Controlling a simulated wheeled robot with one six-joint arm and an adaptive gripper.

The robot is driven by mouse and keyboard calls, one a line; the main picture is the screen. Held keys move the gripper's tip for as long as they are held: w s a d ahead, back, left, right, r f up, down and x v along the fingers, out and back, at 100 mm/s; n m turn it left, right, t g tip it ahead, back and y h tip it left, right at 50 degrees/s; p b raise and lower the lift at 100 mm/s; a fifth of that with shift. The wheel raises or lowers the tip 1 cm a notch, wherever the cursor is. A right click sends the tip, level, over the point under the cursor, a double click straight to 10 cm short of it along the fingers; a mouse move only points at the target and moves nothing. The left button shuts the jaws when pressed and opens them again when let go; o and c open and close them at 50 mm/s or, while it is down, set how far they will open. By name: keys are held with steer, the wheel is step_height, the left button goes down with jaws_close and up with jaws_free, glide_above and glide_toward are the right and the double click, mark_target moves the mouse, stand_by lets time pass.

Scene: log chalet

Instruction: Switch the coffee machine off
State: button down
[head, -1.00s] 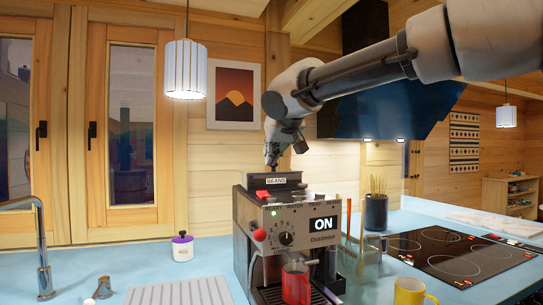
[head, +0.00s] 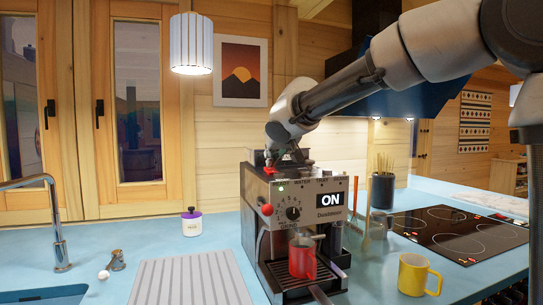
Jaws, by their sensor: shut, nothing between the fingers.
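The coffee machine (head: 318,228) stands on the blue counter, its front towards me. Its display (head: 317,200) reads ON and a small green light (head: 281,189) glows at the front's upper left. A red switch (head: 269,171) sits on the top front edge at the left. My gripper (head: 268,160) is shut and empty, pointing down right at the red switch. I cannot tell whether the fingertips touch it. My gripper and wrist hide part of the machine's top. A round dial (head: 293,213) and a red-knobbed lever (head: 267,210) are on the front.
A red mug (head: 302,262) stands on the drip tray. A yellow mug (head: 414,275) and the black hob (head: 450,232) are to the right. A ribbed drainboard (head: 190,280), a tap (head: 58,235) and a purple-lidded jar (head: 191,224) are to the left.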

mark_target(273, 171)
steer(key=shift+w+f, duration=0.25)
steer(key=shift+f, duration=0.1)
steer(key=shift+s, duration=0.15)
steer(key=shift+s+d+f, duration=0.1)
steer(key=shift+s+d, duration=0.05)
steer(key=shift+s, duration=0.5)
steer(key=r, duration=0.4)
steer(key=shift+s, duration=0.3)
steer(key=v, duration=1)
steer(key=shift+r, duration=0.15)
